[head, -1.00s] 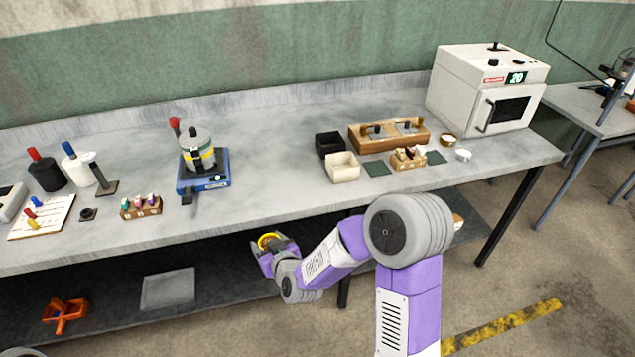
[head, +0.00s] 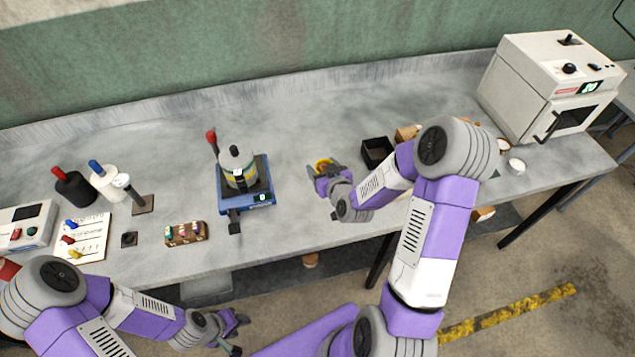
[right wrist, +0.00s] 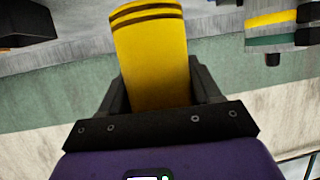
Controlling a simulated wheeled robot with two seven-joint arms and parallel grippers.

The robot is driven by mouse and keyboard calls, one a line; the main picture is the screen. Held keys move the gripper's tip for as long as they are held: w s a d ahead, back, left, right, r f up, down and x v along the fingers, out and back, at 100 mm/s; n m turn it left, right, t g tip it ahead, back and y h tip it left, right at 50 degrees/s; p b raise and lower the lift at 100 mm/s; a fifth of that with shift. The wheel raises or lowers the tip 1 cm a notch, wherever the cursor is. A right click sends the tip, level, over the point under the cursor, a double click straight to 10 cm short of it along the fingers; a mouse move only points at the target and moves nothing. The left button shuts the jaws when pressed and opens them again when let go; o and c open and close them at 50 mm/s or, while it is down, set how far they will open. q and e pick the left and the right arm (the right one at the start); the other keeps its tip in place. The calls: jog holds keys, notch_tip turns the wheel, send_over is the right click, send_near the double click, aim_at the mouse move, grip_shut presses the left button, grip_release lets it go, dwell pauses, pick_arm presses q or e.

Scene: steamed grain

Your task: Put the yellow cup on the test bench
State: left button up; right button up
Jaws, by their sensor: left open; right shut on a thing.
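The yellow cup (right wrist: 152,60) has dark bands near its end and sits between the fingers of my right gripper (right wrist: 160,95) in the right wrist view. In the head view my right gripper (head: 324,172) is shut on the cup, whose yellow rim (head: 323,163) shows. It is over the front middle of the grey test bench (head: 290,130), right of the blue device. I cannot tell whether the cup touches the bench. My left gripper (head: 234,330) is open and empty, low in front of the bench at the bottom of the view.
The blue device (head: 262,185) with a grey pot (head: 237,165) stands left of my right gripper. A black box (head: 376,151) is close on its right. A small bottle rack (head: 186,233) lies at the front left. A white oven (head: 550,80) stands far right. Bare bench lies behind my right gripper.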

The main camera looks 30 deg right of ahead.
jog(key=f, duration=0.4)
jog(key=shift+s+f, duration=0.2)
jog(key=shift+s, duration=0.05)
jog(key=shift+w+f+b, duration=0.1)
jog(key=shift+f+b, duration=0.3)
jog(key=shift+f, duration=1.85)
jog(key=shift+f, duration=0.2)
jog(key=o, duration=1.1)
jog(key=shift+r, duration=0.1)
